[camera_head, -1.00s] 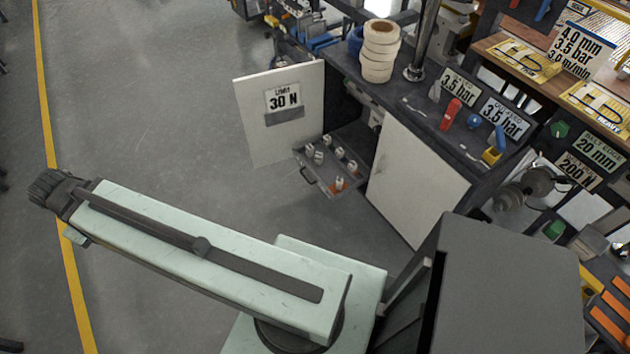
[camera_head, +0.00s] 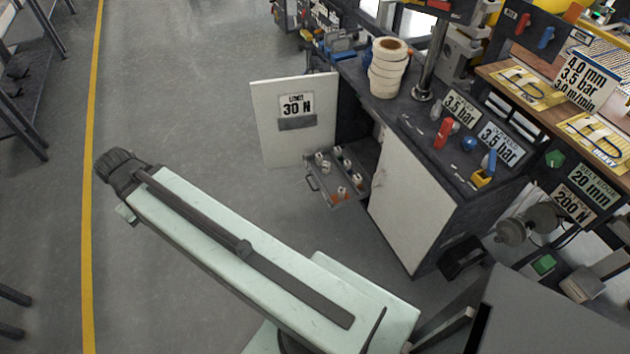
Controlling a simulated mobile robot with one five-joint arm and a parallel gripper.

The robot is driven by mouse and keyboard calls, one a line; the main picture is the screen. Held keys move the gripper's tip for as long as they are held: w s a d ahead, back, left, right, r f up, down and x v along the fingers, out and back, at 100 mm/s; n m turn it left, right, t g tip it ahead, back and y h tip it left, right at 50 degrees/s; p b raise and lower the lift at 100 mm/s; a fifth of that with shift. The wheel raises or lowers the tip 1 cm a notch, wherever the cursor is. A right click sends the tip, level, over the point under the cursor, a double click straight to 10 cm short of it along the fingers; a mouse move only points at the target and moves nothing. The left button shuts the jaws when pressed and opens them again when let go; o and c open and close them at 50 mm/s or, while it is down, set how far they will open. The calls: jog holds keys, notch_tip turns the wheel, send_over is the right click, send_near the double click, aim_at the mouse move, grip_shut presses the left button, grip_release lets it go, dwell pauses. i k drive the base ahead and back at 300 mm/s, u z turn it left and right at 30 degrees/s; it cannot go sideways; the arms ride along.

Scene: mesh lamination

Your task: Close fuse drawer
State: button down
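The fuse drawer (camera_head: 318,198) is a grey pull-out tray that sticks out of the dark cabinet below the bench. It holds several small white fuse-like pieces, some with orange at the base. A dark handle (camera_head: 311,183) is on its front left. The white cabinet door (camera_head: 297,145) with a "30 N" label stands open to the left of the drawer. My arm lies across the lower left, its pale green link pointing up and left, away from the drawer. My gripper's fingers do not show; only a dark joint is at the arm's far end.
The dark bench (camera_head: 420,115) carries a stack of white rolls (camera_head: 388,75), a metal post (camera_head: 430,55) and a red lever (camera_head: 442,133). A white panel (camera_head: 405,200) closes the cabinet right of the drawer. The grey floor (camera_head: 200,100) left of the door is clear, with a yellow line (camera_head: 88,220).

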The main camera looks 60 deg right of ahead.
aim_at(328, 186)
jog(key=z, duration=0.05)
jog(key=i, duration=0.85)
jog(key=u, duration=0.05)
